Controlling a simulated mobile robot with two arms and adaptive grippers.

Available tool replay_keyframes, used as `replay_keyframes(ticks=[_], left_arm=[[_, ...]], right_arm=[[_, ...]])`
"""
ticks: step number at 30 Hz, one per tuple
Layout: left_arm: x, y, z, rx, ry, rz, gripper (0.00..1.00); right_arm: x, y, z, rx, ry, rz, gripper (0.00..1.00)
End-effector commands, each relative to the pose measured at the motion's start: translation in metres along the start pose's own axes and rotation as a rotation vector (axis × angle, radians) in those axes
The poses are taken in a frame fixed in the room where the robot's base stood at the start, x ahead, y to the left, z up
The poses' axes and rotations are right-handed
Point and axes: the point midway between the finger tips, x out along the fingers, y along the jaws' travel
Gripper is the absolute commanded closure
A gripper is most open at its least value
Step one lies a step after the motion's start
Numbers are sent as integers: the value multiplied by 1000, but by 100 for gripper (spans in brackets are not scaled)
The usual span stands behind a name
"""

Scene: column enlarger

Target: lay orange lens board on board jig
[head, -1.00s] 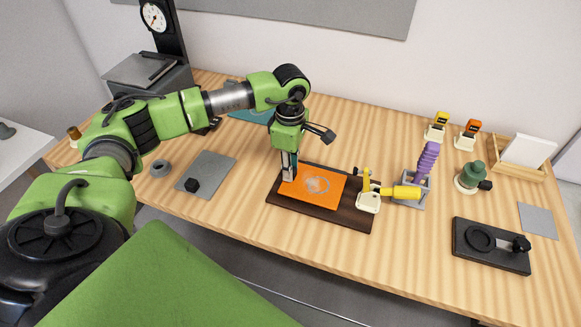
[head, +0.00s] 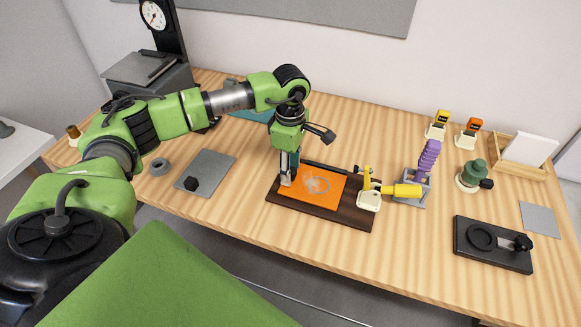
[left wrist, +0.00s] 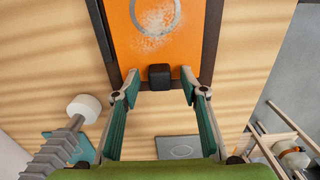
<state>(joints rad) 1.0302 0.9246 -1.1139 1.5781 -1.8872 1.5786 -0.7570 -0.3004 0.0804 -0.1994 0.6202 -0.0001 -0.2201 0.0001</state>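The orange lens board (head: 322,183) lies flat on the dark brown board jig (head: 345,216), within its dark edges. A pale ring and whitish speckles show on the board's face. In the left wrist view the orange board (left wrist: 165,50) has a black block-like grip (left wrist: 160,77) at its near edge. My left gripper (head: 287,180) is over the board's left end. In the left wrist view its fingers (left wrist: 160,82) are open on both sides of the black grip, with visible gaps. My right gripper is not in view.
A yellow-handled clamp (head: 401,191) stands at the jig's right side, with a purple bellows (head: 428,160) behind it. A grey plate (head: 211,172) with a black block lies to the left. A black ringed plate (head: 492,247) lies right. Bare table separates these.

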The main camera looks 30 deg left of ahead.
Motion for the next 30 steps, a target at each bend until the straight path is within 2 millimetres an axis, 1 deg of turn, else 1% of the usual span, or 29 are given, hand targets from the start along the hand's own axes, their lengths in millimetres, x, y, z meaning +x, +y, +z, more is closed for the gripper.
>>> replay_keyframes(ticks=[14, 30], left_arm=[[-1, 0, 0, 0, 0, 0, 60], [-22, 0, 0, 0, 0, 1, 60]], right_arm=[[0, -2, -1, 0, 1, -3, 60], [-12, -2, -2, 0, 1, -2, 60]])
